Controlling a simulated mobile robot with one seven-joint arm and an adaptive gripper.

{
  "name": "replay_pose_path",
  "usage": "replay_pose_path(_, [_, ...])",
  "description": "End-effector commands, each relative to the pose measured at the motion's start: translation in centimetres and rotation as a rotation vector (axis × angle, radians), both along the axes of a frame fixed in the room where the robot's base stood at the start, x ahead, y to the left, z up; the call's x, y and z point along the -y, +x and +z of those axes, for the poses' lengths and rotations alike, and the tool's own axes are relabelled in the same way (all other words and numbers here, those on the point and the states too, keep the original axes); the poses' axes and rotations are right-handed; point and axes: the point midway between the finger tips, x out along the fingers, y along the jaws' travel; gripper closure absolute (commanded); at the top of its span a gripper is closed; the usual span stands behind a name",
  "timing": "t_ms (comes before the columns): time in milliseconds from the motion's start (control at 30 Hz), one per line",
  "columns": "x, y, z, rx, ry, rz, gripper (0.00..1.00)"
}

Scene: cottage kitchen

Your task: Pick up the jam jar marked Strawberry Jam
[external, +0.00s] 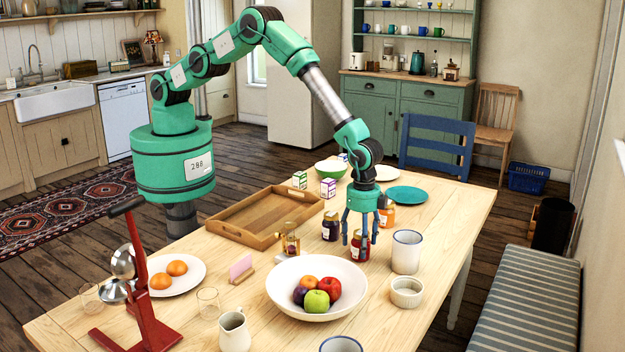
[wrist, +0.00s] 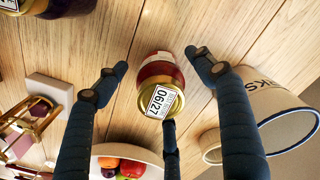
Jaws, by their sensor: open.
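A red jam jar (external: 359,250) stands on the wooden table, just behind the white fruit bowl. In the wrist view the jar (wrist: 160,80) shows a gold lid with a sticker reading 06/27; its side label is not readable. My gripper (external: 360,240) points down over this jar, open, its fingers spread around it with gaps in the wrist view (wrist: 160,82). A dark jar (external: 331,228) stands to its left and an orange jar (external: 386,215) behind it to the right. I cannot read their names.
A white mug (external: 406,252) stands close on the right, with a ramekin (external: 406,292) in front of it. The fruit bowl (external: 285,300) is close in front. A brass-coloured object (external: 291,238) stands to the left, near a wooden tray (external: 228,232). A teal plate (external: 407,195) lies behind.

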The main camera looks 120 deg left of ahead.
Motion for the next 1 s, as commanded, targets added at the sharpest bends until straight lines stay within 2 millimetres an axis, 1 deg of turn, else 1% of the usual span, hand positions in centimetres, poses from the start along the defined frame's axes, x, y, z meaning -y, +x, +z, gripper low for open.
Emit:
replay_pose_path(600, [-0.01, 0.06, -0.18, 0.001, 0.000, 0.000, 0.31])
replay_pose_path(633, [-0.01, 0.06, -0.18, 0.001, 0.000, 0.000, 0.35])
replay_pose_path(667, [-0.01, 0.06, -0.18, 0.001, 0.000, 0.000, 0.41])
replay_pose_path(700, [-0.01, 0.06, -0.18, 0.001, 0.000, 0.000, 0.49])
replay_pose_path(767, [0.00, 0.05, -0.18, 0.001, 0.000, 0.000, 0.61])
replay_pose_path(800, [0.00, 0.05, -0.18, 0.001, 0.000, 0.000, 0.69])
replay_pose_path(867, [-0.01, 0.05, -0.18, 0.001, 0.000, 0.000, 0.81])
replay_pose_path(900, [0.00, 0.05, -0.18, 0.001, 0.000, 0.000, 0.89])
replay_pose_path(933, [0.01, 0.11, -0.11, 0.002, 0.000, 0.000, 0.92])
replay_pose_path(1000, [0.00, 0.10, -0.11, 0.002, 0.000, 0.000, 0.92])
